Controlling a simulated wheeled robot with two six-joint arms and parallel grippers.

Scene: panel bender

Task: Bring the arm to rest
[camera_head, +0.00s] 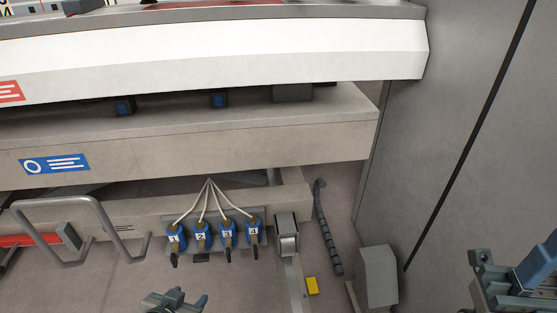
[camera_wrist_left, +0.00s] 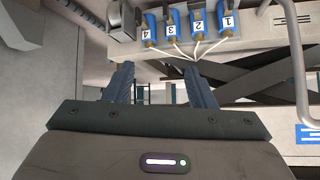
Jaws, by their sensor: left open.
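My left gripper (camera_head: 179,297) shows at the bottom edge of the head view, below the row of blue numbered units. In the left wrist view its two fingers (camera_wrist_left: 159,82) stand apart with nothing between them. Part of my right arm's end (camera_head: 520,272) shows at the lower right of the head view, cut off by the frame edge. Whether its jaws are open or shut is not clear.
Several blue numbered units (camera_head: 201,236) with white cables sit on the machine's lower ledge, also in the left wrist view (camera_wrist_left: 197,27). A grey bent handle (camera_head: 104,222) is to their left. A grey box (camera_head: 377,276) and yellow block (camera_head: 312,286) are at right.

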